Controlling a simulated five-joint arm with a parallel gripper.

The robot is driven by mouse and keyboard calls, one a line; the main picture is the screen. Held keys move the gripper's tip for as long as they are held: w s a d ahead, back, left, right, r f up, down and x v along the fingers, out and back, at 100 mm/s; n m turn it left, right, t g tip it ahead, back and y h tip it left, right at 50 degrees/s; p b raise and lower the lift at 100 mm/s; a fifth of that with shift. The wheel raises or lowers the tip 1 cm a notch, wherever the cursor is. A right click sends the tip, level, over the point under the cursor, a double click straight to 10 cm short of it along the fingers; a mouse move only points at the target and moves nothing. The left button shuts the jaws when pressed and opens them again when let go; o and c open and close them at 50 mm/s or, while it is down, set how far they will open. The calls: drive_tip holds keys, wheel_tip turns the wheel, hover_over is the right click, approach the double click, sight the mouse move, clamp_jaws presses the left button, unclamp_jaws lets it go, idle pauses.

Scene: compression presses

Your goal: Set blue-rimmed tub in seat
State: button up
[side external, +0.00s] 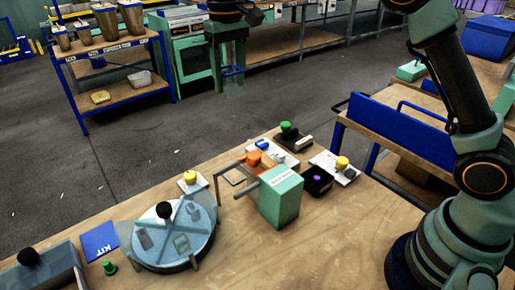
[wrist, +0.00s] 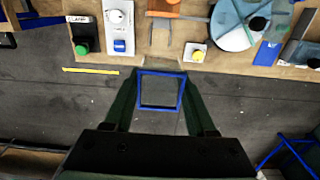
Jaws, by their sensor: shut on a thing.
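The blue-rimmed tub (side external: 233,71) is see-through with a square blue rim. It hangs upright in my gripper (side external: 232,66) in the side view, appearing over the floor beyond the bench's far edge. In the wrist view the tub's rim (wrist: 161,73) lies between my two fingers (wrist: 160,88), which are shut on it.
A round blue-topped turntable (side external: 177,243) with a black knob stands on the bench. A yellow button (side external: 190,177), a green-knobbed clamp (side external: 288,131) and a blue KIT pad (side external: 99,241) are nearby. A shelf rack (side external: 110,48) stands behind. The bench's right front is clear.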

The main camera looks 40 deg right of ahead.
wheel_tip(320, 180, down, 18)
drive_tip(key=shift+r, duration=0.2)
idle(0.4)
drive_tip(key=shift+f, duration=2.9)
drive_tip(key=shift+f, duration=0.75)
drive_tip(key=o, duration=1.4)
